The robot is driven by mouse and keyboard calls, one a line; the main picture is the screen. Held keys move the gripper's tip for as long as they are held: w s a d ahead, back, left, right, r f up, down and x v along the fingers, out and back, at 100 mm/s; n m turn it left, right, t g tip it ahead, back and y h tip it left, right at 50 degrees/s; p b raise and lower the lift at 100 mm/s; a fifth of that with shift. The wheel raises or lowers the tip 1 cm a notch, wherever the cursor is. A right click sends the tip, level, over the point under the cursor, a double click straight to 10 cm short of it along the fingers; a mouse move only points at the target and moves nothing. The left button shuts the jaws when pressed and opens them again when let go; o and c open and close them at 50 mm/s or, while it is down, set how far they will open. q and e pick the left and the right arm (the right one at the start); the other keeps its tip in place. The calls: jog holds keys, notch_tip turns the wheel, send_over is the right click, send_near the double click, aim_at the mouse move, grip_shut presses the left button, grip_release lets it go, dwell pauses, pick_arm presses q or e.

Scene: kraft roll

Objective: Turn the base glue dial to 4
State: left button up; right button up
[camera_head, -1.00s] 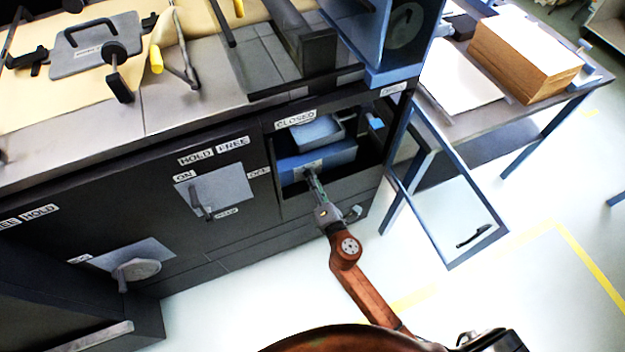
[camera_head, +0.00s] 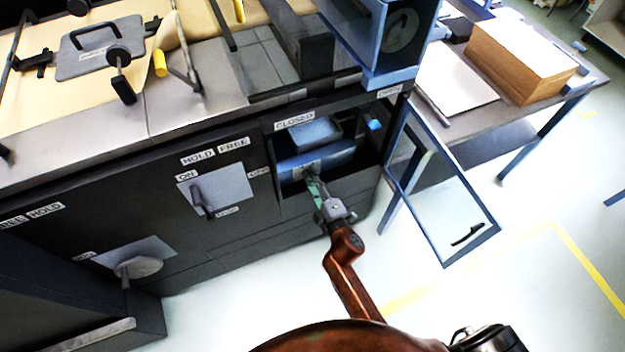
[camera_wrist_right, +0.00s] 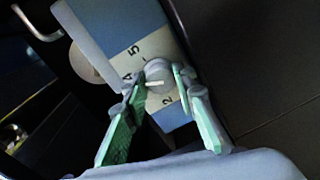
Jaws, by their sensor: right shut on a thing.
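The base glue dial (camera_wrist_right: 157,72) is a small round grey knob with a white pointer line, on a pale label plate (camera_wrist_right: 152,48) fixed to a blue box. The label shows a 5, a 2 and a mark like a 4 at the left, partly covered by a finger. The white line lies toward that left mark; its exact reading is unclear. My right gripper (camera_wrist_right: 158,84) has its green-padded fingers on both sides of the knob, shut on it. In the head view my right gripper (camera_head: 314,182) reaches into the open bay at the blue glue box (camera_head: 322,158). My left gripper is out of view.
A glass-paned door (camera_head: 440,195) stands open right of the bay. A grey lever plate (camera_head: 222,186) is on the cabinet front to the left. A side table with a brown stack (camera_head: 515,60) stands at right. The floor in front is clear.

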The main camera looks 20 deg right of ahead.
dwell(0.3)
jog(key=o, duration=1.2)
jog(key=shift+c, duration=0.2)
jog(key=shift+s, duration=0.15)
jog(key=s, duration=1.1)
jog(key=shift+s+d+r, duration=0.3)
jog(key=shift+s+r, duration=0.05)
jog(key=shift+r, duration=0.1)
